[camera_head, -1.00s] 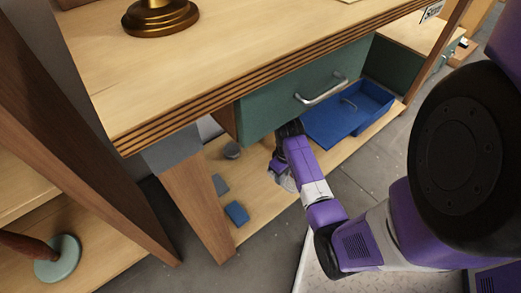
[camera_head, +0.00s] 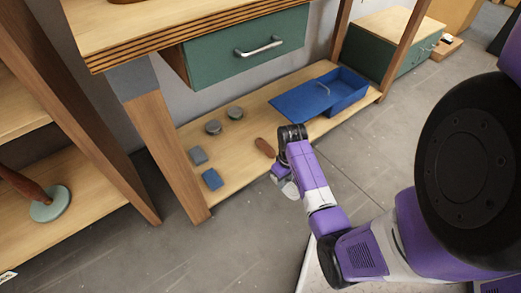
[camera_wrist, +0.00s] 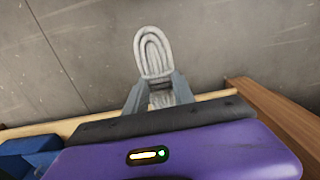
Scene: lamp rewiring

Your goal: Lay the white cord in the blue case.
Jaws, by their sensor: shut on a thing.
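The white cord (camera_wrist: 153,50) is a coiled, flattened loop, gripped at its near end between the two fingers of my gripper (camera_wrist: 154,88) in the wrist view. In the head view, the cord (camera_head: 290,190) shows as a pale patch at my gripper (camera_head: 282,180), just off the front edge of the lower shelf, with floor beneath. The blue case (camera_head: 364,97) lies open on the shelf's right part, beyond and to the right of my gripper. Its flat lid (camera_head: 296,103) is folded out to the left. Part of its inside is hidden by its front wall.
The lower shelf (camera_head: 235,158) also holds two round grey tins (camera_head: 214,127), a brown-handled tool (camera_head: 264,147), a grey block (camera_head: 197,156) and a blue block (camera_head: 212,180). A green drawer (camera_head: 245,48) hangs above. A table leg (camera_head: 165,150) stands at left.

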